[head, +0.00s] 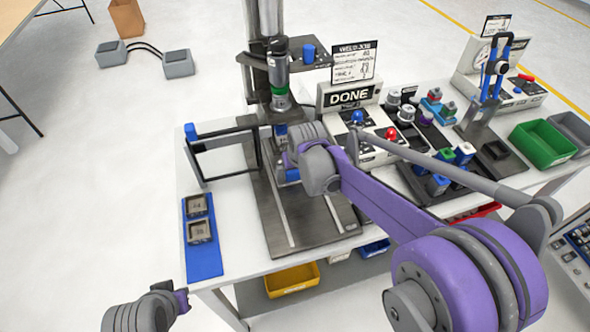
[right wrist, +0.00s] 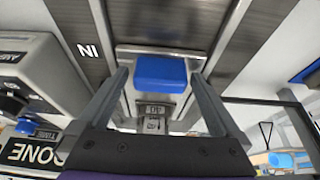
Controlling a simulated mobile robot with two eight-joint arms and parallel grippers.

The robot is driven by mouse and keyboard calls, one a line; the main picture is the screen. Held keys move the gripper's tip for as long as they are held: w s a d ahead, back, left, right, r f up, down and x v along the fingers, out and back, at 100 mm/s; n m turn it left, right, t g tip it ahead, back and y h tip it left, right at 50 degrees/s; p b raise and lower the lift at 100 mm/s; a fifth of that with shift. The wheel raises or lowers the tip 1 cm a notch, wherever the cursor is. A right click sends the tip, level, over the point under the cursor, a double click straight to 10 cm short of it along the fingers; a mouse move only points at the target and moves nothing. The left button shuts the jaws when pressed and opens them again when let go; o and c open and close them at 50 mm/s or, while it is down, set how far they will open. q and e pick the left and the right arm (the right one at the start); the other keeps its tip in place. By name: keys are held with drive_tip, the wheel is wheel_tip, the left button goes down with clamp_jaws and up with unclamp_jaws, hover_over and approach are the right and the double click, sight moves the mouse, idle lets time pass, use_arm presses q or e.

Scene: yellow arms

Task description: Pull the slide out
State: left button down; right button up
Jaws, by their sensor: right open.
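The press station has a dark metal base (head: 330,229) with light rails. A slide with a blue block-shaped handle (right wrist: 160,71) sits in it; a bit of blue also shows below my right gripper in the head view (head: 292,174). In the right wrist view the slide's metal plate (right wrist: 135,55) is beside the handle, and a grey marked part (right wrist: 155,108) shows below it. My right gripper (right wrist: 160,78) is open, with one finger on each side of the handle; contact cannot be told. In the head view my right arm hides much of the slide. My left gripper (head: 180,300) is low at the left, its fingers unclear.
A black frame guard (head: 200,165) stands left of the press. A blue mat (head: 203,256) carries two grey parts. A DONE box (head: 349,97) with buttons is at the back. Coloured parts and a green bin (head: 541,143) are at the right. A yellow bin (head: 292,280) is below.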

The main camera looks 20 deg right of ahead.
clamp_jaws()
idle(0.4)
